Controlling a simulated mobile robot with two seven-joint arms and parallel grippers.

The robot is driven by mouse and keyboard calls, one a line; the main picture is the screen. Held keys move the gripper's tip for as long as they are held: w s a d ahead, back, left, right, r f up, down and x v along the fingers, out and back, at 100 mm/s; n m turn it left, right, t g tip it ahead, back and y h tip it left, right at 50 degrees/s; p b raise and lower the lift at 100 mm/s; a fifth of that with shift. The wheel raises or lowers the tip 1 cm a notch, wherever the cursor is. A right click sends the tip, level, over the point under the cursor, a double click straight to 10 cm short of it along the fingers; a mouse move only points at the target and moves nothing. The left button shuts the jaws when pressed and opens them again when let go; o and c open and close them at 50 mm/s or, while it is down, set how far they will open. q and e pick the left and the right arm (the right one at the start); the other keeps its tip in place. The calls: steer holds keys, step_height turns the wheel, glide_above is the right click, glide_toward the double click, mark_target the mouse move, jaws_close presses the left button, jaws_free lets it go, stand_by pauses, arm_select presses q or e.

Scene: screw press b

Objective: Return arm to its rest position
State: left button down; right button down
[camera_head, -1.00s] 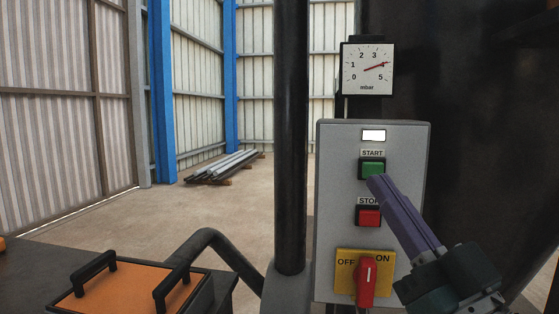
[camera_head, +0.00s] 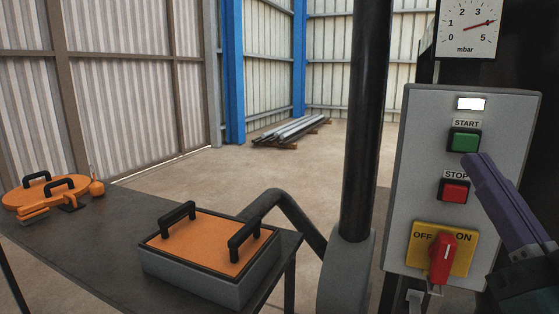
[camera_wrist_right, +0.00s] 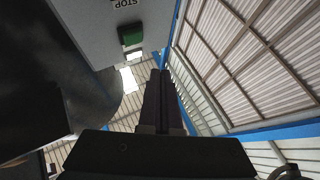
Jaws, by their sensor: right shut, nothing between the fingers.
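My right gripper (camera_head: 472,163) comes in from the lower right, its purple fingers shut and empty. In the head view its tips overlap the panel just below the green START button (camera_head: 464,140) and above the red STOP button (camera_head: 454,190). In the right wrist view the shut fingers (camera_wrist_right: 160,74) appear beside the green button (camera_wrist_right: 132,36), with a visible gap between them in the picture. I cannot tell the exact distance to the panel. My left gripper is not in view.
The grey control panel (camera_head: 404,170) has a lit white lamp (camera_head: 471,104) and a red rotary switch (camera_head: 443,258). A gauge (camera_head: 468,28) hangs above. A black column (camera_head: 368,120) stands left of it. An orange-topped box (camera_head: 208,243) and orange parts (camera_head: 45,193) sit on the dark table (camera_head: 100,245).

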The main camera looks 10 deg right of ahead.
steer(key=s+a+f+g+p, duration=0.25)
steer(key=f+g+p, duration=0.45)
steer(key=g, duration=0.5)
steer(key=s+a+n+g+p, duration=0.3)
steer(key=s+g, duration=0.6)
steer(key=s, duration=0.8)
step_height(320, 180, up, 36)
steer(key=m+p, duration=0.1)
steer(key=p, duration=3.6)
steer(key=shift+r+y+p, duration=0.15)
steer(key=shift+y+p, duration=0.15)
steer(key=shift+p, duration=0.1)
steer(key=shift+w, duration=0.1)
